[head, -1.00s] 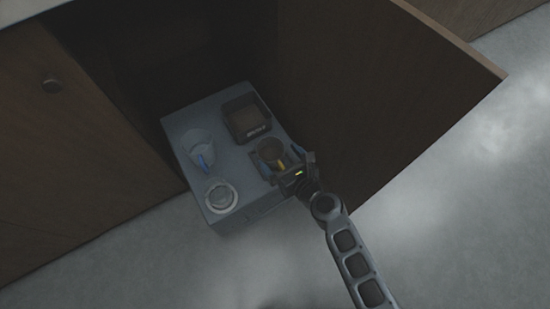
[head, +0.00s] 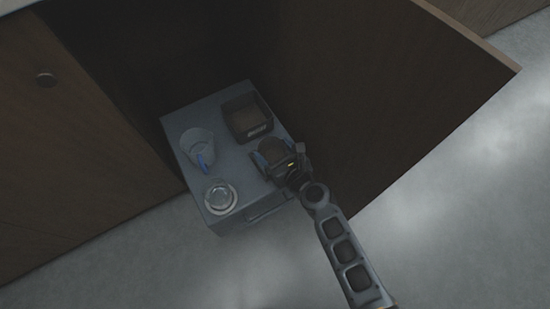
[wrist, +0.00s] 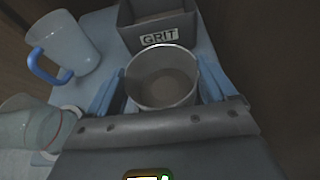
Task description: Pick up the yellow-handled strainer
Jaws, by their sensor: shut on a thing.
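The strainer (wrist: 162,78) is a round, grey-brown cup seen from above in the wrist view, with a pale rim. My gripper (wrist: 162,88) has its blue fingers on either side of the cup and is shut on it. In the head view the strainer (head: 273,150) shows only partly beyond my gripper (head: 272,158). The yellow handle is hidden behind my gripper there and does not show in the wrist view. I cannot tell whether the strainer is clear of the surface.
A dark open box marked GRIT (head: 246,119) stands just beyond the strainer. A clear jug with a blue handle (head: 197,146) and a round glass vessel (head: 220,196) stand to the left on the grey unit (head: 250,215). A brown wooden panel (head: 390,90) rises close on the right.

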